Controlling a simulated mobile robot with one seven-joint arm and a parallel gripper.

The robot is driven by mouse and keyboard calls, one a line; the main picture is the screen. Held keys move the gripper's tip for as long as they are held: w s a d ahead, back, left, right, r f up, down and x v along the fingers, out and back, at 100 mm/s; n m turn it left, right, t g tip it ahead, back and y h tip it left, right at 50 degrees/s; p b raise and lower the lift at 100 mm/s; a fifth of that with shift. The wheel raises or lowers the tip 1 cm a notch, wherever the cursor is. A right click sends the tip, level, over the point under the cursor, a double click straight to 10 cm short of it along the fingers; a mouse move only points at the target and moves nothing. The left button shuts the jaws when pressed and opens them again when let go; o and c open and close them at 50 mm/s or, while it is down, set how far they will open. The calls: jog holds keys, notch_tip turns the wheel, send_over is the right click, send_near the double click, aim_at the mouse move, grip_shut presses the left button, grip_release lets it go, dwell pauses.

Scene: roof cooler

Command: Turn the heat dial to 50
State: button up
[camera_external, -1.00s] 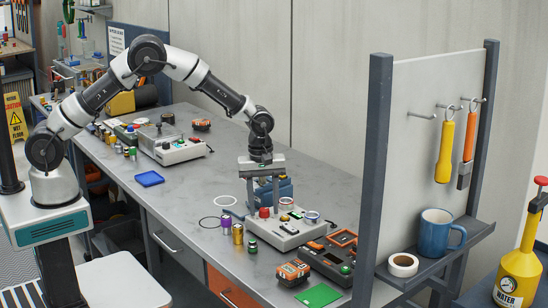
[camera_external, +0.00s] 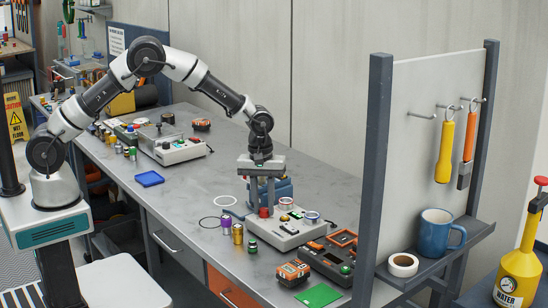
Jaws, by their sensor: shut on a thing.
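A white control box (camera_external: 288,240) stands on the grey workbench, with a red knob (camera_external: 264,212), small buttons and round parts on its top. My gripper (camera_external: 263,204) points straight down over the box's back-left part. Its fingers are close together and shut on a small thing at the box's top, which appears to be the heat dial. The fingers and the red knob hide most of it, so its marking and setting cannot be read.
Purple, gold and green cylinders (camera_external: 238,233) stand left of the box. A dark orange-trimmed device (camera_external: 330,262), an orange block (camera_external: 293,272) and a green card (camera_external: 319,296) lie in front-right. A pegboard post (camera_external: 375,160) rises at right. The bench's middle is mostly clear.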

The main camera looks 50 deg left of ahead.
jog(key=m, duration=0.3)
jog(key=shift+m+b, duration=0.35)
jog(key=shift+m, duration=0.05)
jog(key=m, duration=0.4)
jog(key=shift+m, duration=0.3)
jog(key=m, duration=0.4)
jog(key=shift+a, duration=0.1)
jog(key=m, duration=0.4)
jog(key=shift+g, duration=0.3)
jog(key=m, duration=0.3)
jog(key=shift+w+m, duration=0.1)
jog(key=shift+m, duration=0.2)
jog(key=m, duration=0.4)
jog(key=shift+m, duration=0.3)
jog(key=m+p, duration=0.1)
jog(key=m, duration=0.2)
jog(key=shift+m+y, duration=0.3)
jog(key=shift+w+m, duration=0.1)
jog(key=shift+m, duration=1.7)
